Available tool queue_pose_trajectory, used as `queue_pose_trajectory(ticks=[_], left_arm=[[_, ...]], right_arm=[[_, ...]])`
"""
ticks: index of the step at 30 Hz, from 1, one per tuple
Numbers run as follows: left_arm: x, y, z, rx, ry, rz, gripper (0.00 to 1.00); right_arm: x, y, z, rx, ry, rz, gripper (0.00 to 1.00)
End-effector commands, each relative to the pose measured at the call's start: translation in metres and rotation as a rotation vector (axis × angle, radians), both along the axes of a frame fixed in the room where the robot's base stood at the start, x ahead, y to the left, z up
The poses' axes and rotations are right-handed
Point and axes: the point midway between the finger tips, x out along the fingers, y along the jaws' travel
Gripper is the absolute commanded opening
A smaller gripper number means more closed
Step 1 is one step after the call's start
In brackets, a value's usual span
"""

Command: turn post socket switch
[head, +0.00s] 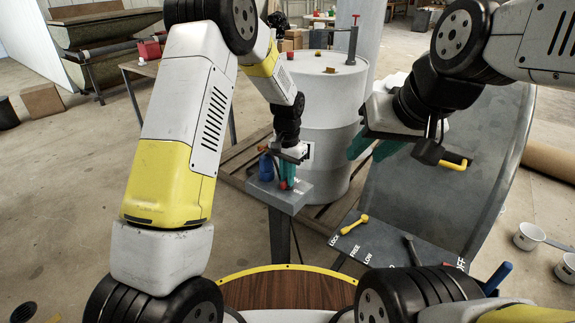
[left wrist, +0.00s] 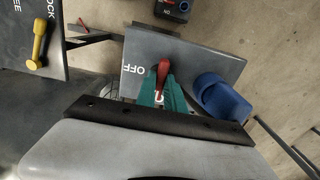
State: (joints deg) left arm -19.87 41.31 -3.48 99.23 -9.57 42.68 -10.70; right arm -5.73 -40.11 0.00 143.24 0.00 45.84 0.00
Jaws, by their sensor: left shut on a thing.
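The post (head: 279,235) carries a grey switch box (head: 296,201) at its top. A red switch lever (head: 283,185) stands on the box; it also shows in the left wrist view (left wrist: 163,70). "OFF" lettering is beside the lever, and other lettering under the fingers is partly hidden. A blue socket (left wrist: 222,100) sits on the same box, and shows behind the gripper in the head view (head: 266,167). My left gripper (head: 286,178) points down with its teal fingers shut on the lever. My right gripper (head: 373,150) is raised at the right, its teal fingers apart and empty.
A white drum (head: 330,110) on a wooden pallet (head: 340,208) stands behind the post. A grey panel (head: 375,238) with a yellow lever (head: 354,224) and a curved grey mould (head: 440,160) are to the right. Concrete floor (head: 60,200) is open at the left.

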Motion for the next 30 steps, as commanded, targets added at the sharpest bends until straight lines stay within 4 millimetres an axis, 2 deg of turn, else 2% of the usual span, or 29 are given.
queue_pose_trajectory(ticks=[4, 5, 8, 17, 20, 30], left_arm=[[0.001, 0.0, 0.001, -0.002, -0.005, 0.003, 0.0], [0.001, 0.0, 0.001, -0.002, -0.005, 0.002, 0.15], [0.001, 0.0, 0.001, -0.001, -0.004, 0.002, 0.34], [0.001, 0.0, 0.001, -0.001, -0.002, 0.0, 0.35], [0.001, 0.0, 0.007, -0.001, -0.004, 0.0, 0.35], [0.001, 0.0, 0.061, -0.002, -0.005, 0.0, 0.35]], right_arm=[[0.0, 0.0, 0.0, 0.0, 0.0, 0.0, 0.36], [0.0, 0.0, 0.0, 0.0, 0.0, 0.0, 0.36], [0.0, 0.0, 0.0, 0.0, 0.0, 0.0, 0.36], [0.0, 0.0, 0.0, 0.0, 0.0, 0.0, 0.36], [0.0, 0.0, 0.0, 0.0, 0.0, 0.0, 0.36], [0.0, 0.0, 0.0, 0.0, 0.0, 0.0, 0.36]])
